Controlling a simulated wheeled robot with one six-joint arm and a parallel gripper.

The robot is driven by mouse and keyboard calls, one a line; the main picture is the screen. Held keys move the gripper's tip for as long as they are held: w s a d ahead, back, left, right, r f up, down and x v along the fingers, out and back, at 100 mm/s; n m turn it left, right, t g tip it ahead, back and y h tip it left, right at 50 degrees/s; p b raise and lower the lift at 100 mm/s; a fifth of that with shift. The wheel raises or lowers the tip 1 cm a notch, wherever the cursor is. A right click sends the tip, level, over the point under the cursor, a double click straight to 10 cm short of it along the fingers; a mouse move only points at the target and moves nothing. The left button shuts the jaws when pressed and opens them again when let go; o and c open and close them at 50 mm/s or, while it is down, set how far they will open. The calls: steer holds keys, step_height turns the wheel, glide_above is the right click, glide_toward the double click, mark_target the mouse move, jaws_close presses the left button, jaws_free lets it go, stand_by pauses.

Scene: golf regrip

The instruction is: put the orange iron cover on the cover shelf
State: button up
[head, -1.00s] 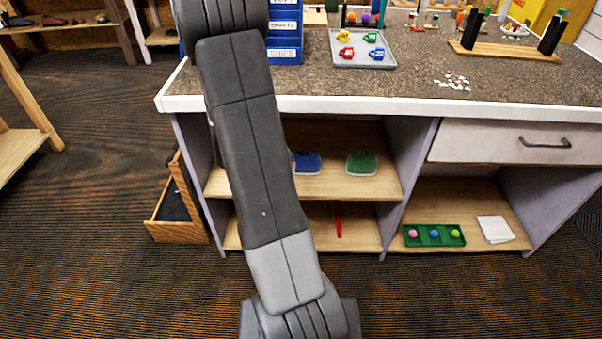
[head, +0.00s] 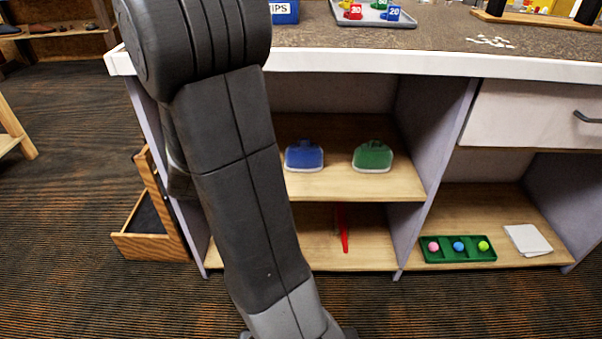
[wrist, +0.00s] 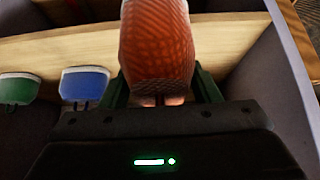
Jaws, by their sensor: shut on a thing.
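My gripper (wrist: 161,92) is shut on the orange iron cover (wrist: 157,45), with a green finger on each side of it. The cover is a rounded, textured orange piece and shows over the shelf board in the wrist view. I cannot tell whether it touches the board. The cover shelf (head: 345,186) is the upper wooden shelf under the bench. A blue cover (head: 304,156) and a green cover (head: 373,157) stand on it. They also show at left in the wrist view, the blue (wrist: 86,83) nearer the gripper. In the head view my arm hides the shelf's left part, the gripper and the orange cover.
A pale side wall (wrist: 285,62) stands close on the right in the wrist view. Below the shelf is a lower board (head: 365,252) with a red item (head: 342,228). A green ball tray (head: 458,248) lies in the right bay. A wooden box (head: 150,225) stands left of the bench.

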steer(key=shift+y, duration=0.3)
steer(key=shift+w+a+f+p, duration=0.15)
steer(key=shift+w+f, duration=0.7)
steer(key=shift+w, duration=2.2)
steer(key=shift+w+f+p, duration=0.25)
steer(key=shift+w+f, duration=0.6)
steer(key=shift+w, duration=2.15)
steer(key=shift+w+a+f+p, duration=0.15)
steer(key=shift+w+f, duration=0.7)
steer(key=shift+w, duration=2.2)
steer(key=shift+f, duration=0.2)
steer(key=o, duration=1.1)
steer(key=shift+r, duration=0.15)
steer(key=shift+r, duration=0.2)
steer(key=p+v, duration=0.3)
steer(key=v, duration=0.8)
steer(key=shift+s+r, duration=0.3)
